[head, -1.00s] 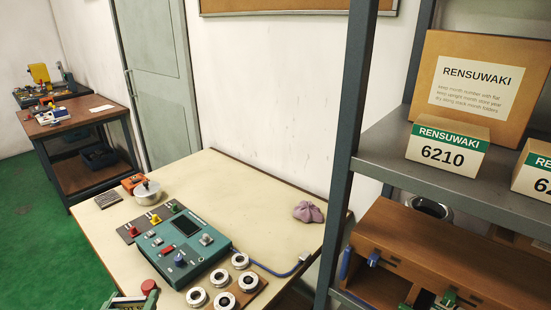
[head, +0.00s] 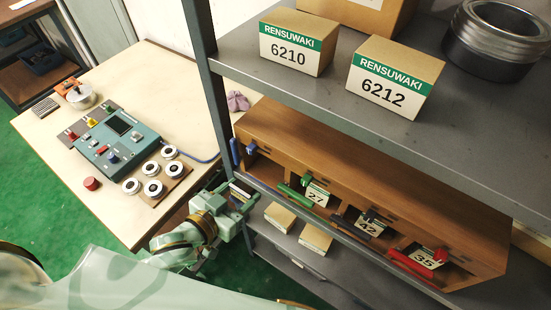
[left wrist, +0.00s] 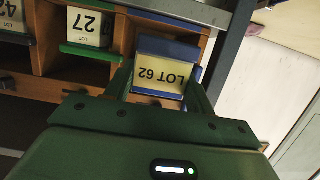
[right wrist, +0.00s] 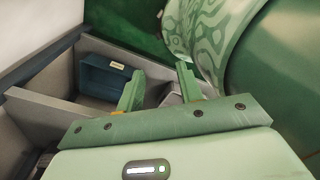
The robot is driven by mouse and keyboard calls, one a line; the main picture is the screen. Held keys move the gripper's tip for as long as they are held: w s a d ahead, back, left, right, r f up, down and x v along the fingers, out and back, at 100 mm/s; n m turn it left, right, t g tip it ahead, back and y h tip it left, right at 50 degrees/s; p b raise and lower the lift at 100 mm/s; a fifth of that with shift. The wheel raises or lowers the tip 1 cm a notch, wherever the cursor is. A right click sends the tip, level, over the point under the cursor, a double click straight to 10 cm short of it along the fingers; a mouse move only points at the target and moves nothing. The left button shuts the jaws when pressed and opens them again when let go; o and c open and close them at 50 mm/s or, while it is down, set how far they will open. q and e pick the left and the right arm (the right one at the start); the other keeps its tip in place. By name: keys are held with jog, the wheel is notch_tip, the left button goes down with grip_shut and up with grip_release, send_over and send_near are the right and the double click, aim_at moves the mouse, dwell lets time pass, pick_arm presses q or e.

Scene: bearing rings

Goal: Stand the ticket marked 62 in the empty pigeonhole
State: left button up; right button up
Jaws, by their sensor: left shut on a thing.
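The cream ticket marked LOT 62 (left wrist: 165,76), with blue strips, is between the fingers of my left gripper (left wrist: 158,88). The left wrist view shows it upside down, like the ticket marked 27 (left wrist: 87,27). My left gripper (head: 243,193) is at the front of the wooden pigeonhole rack (head: 360,180), by its leftmost pigeonhole (head: 266,166), which carries a blue tag. The ticket is mostly hidden in the head view; whether it touches the rack I cannot tell. My right gripper (right wrist: 160,88) is open and empty, away from the rack.
Tickets 27 (head: 317,195), 42 (head: 369,227) and 35 (head: 428,257) stand in the other pigeonholes. The grey shelf (head: 330,95) above holds boxes 6210 (head: 291,48) and 6212 (head: 390,80). A shelf upright (head: 215,100) stands close left. Small boxes (head: 316,238) lie below.

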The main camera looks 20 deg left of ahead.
pick_arm(q)
jog(key=r+x, duration=0.1)
jog(key=x, duration=0.6)
jog(key=r+b+x, duration=0.1)
jog(key=x, duration=0.3)
jog(key=shift+w+d+r, duration=0.25)
jog(key=shift+w+d, duration=0.05)
jog(key=shift+w, duration=0.25)
jog(key=shift+s, duration=0.1)
pick_arm(e)
jog(key=shift+d+f, duration=0.5)
jog(key=shift+d, duration=0.15)
pick_arm(q)
jog(key=shift+a, duration=0.1)
pick_arm(e)
jog(key=shift+s, duration=0.1)
jog(key=shift+a, duration=0.15)
pick_arm(q)
jog(key=shift+f, duration=0.6)
pick_arm(e)
jog(key=shift+a+f, duration=0.1)
jog(key=shift+f, duration=0.1)
